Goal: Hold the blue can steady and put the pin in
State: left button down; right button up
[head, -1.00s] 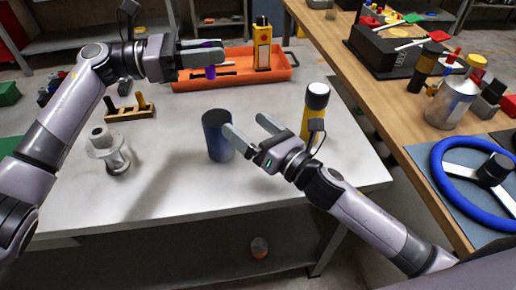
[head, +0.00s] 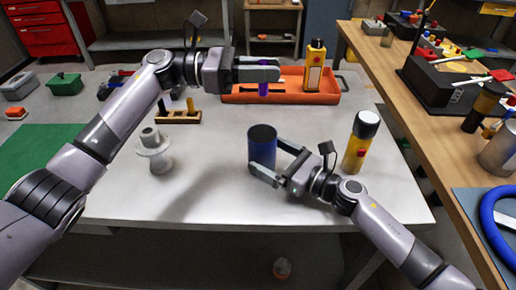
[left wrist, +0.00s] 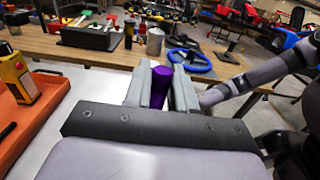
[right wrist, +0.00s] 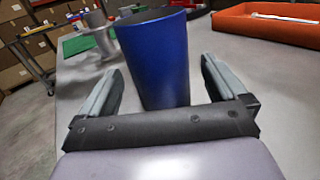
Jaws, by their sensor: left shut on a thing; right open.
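The blue can (head: 262,148) stands upright on the white table, its top dark in the head view. My right gripper (head: 268,162) is open, with its fingers on either side of the can; the can also fills the middle of the right wrist view (right wrist: 158,65), with gaps to both fingers. My left gripper (head: 270,72) is shut on a purple pin (head: 263,89) and holds it above the table, in front of the orange tray. The pin also shows between the fingers in the left wrist view (left wrist: 160,87); part of it is hidden by them.
An orange tray (head: 240,98) with a yellow device (head: 314,68) lies at the back. A yellow bottle (head: 358,145) stands close to my right arm. A grey flanged piece (head: 154,155) and a wooden block with pegs (head: 178,117) are at left. The table between them and the can is clear.

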aim_at(255, 148)
jog(key=shift+x, duration=2.5)
